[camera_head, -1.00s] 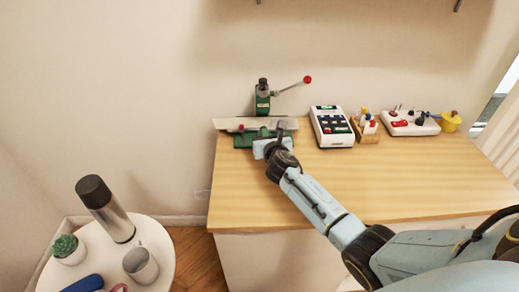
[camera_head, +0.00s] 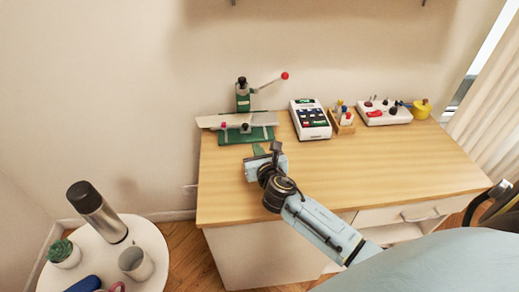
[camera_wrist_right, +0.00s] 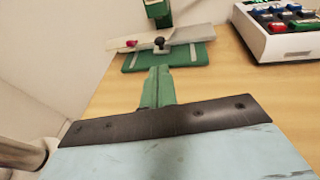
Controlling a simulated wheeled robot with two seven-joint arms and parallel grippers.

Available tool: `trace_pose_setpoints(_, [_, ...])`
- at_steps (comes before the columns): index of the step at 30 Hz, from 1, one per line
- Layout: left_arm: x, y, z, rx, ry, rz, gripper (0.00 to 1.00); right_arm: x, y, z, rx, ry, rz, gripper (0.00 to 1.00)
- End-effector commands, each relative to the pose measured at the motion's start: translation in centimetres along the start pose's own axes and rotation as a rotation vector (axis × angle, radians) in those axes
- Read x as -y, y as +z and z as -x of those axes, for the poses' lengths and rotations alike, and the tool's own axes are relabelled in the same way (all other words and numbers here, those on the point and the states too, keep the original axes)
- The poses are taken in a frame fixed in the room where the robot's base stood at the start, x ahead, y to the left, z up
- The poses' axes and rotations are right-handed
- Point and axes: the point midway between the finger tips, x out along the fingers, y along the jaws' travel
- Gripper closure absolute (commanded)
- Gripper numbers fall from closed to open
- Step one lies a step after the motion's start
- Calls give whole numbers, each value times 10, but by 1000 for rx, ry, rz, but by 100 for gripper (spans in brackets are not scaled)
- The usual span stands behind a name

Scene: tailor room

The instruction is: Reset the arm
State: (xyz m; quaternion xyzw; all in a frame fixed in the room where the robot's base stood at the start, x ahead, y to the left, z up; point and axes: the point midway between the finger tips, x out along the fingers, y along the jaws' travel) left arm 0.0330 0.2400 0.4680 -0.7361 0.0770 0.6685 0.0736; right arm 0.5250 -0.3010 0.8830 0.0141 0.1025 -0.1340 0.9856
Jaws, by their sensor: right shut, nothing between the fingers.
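My right gripper (camera_head: 261,150) is over the left part of the wooden table, in front of the green press tool (camera_head: 243,98). Its green fingers are shut together with nothing between them, as the right wrist view (camera_wrist_right: 157,85) shows. The fingertips point toward the tool's green base (camera_head: 247,136) and appear apart from it. My right arm reaches in from the lower right. My left gripper is not in view.
A white device with a keypad (camera_head: 310,119), a small wooden holder (camera_head: 342,120) and a white box with knobs (camera_head: 383,112) stand along the table's back. The table's right half (camera_head: 400,160) is clear. A round white table (camera_head: 150,240) holds a flask, mug and plant.

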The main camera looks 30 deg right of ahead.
Motion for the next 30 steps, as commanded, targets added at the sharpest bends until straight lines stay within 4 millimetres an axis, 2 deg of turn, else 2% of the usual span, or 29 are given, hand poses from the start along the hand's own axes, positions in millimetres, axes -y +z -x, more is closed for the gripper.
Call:
trace_pose_setpoints(3, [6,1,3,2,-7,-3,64,0,0,11,0,1,0,100])
trace_pose_setpoints(10, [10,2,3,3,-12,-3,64,0,0,15,-1,0,-5,100])
trace_pose_setpoints(14, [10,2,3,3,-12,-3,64,4,-5,24,-30,-27,-132,100])
trace_pose_setpoints(17, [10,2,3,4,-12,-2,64,11,-15,44,-86,-89,-389,100])
trace_pose_setpoints(20, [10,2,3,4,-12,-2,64,19,-30,73,-163,-192,-743,100])
trace_pose_setpoints(24, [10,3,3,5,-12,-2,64,25,-52,122,-271,-383,-1246,100])
trace_pose_setpoints(30, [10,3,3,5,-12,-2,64,22,-75,196,-383,-722,-1833,100])
